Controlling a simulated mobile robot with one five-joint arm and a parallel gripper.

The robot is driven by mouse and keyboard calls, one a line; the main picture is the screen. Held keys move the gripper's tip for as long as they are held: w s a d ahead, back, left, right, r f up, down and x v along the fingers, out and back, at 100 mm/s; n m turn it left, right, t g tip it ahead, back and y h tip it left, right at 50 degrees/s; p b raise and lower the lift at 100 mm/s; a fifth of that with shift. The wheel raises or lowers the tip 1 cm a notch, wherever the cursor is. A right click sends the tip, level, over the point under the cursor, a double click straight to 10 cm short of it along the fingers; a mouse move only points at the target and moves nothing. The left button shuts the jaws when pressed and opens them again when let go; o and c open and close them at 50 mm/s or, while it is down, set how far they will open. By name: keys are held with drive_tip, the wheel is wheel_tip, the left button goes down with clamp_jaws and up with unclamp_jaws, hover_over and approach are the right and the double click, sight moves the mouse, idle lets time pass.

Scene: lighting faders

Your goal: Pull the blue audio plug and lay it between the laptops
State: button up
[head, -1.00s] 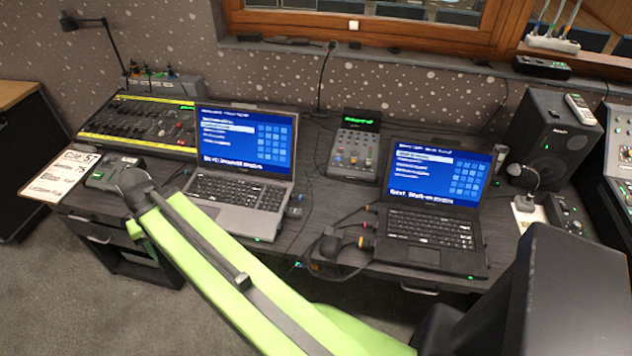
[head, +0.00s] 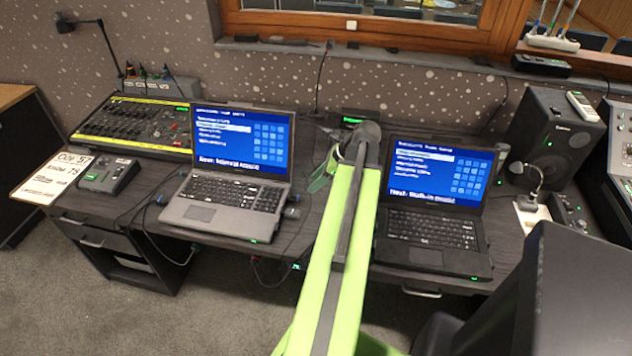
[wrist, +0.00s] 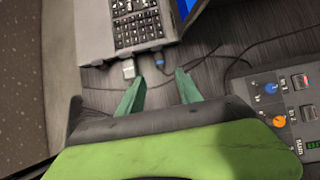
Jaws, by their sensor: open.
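The left laptop (head: 212,214) is grey and open, with a blue screen. In the wrist view, the blue audio plug (wrist: 160,60) sits at the laptop's edge with a dark cable, beside a light grey plug (wrist: 129,69). My gripper (wrist: 159,88) is open and empty, its two green fingers pointing toward the laptop edge. The blue plug lies just beyond the gap between the fingertips. In the head view, my gripper (head: 321,176) is right of the left laptop. The right laptop (head: 428,228) is black and open. My arm hides much of the strip between the laptops.
A small mixer with knobs (wrist: 285,108) is close to my right finger in the wrist view. Cables run across the desk between the laptops. A black speaker (head: 555,135) stands at the right, and a larger mixer (head: 135,125) at the back left.

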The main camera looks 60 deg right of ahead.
sight(301, 196)
drive_tip(key=b+x, duration=0.6)
drive_tip(key=x, duration=0.2)
drive_tip(key=shift+s+f+b, duration=0.1)
drive_tip(key=shift+f+b, duration=0.05)
drive_tip(key=shift+b, duration=0.25)
drive_tip(key=shift+w+a+f, duration=0.1)
drive_tip(key=shift+w+f, duration=0.15)
drive_tip(key=shift+w, duration=0.1)
drive_tip(key=shift+c, duration=0.4)
clamp_jaws()
drive_tip(key=shift+s, duration=0.2)
drive_tip(key=shift+s+d, duration=0.25)
drive_tip(key=shift+s, duration=0.4)
drive_tip(key=shift+s+d, duration=0.2)
drive_tip(key=shift+s, duration=0.5)
drive_tip(key=shift+s+d, duration=0.25)
drive_tip(key=shift+s, duration=0.4)
